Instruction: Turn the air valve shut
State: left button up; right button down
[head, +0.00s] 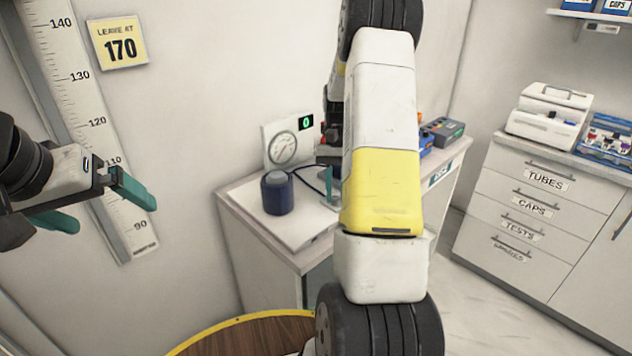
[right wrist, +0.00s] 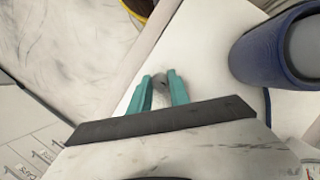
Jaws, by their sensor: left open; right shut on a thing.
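My right gripper (right wrist: 158,82) is shut on a small grey knob (right wrist: 160,79), which appears to be the air valve, seen between its teal fingers. In the head view my own right arm hides the knob and most of this gripper (head: 331,190). A dial gauge (head: 283,150) with a green display reading 0 stands at the back of the white cabinet (head: 240,215). A dark blue cylinder (head: 277,196) with a grey top stands in front of the gauge; it also shows in the right wrist view (right wrist: 262,58). My left gripper (head: 95,205) is open and empty, in front of the wall ruler.
A height ruler (head: 85,110) and a yellow "LEAVE AT 170" sign (head: 120,43) are on the wall. Small boxes (head: 443,130) sit at the cabinet's right. A drawer unit (head: 520,205) stands at the right. A round wooden surface (head: 250,335) with a yellow rim is at the front.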

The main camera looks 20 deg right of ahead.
dwell(0.4)
jog(key=c, duration=1.3)
grip_release()
jog(key=shift+o, duration=0.2)
jog(key=v, duration=0.7)
jog(key=shift+w+r, duration=0.2)
jog(key=shift+r, duration=0.15)
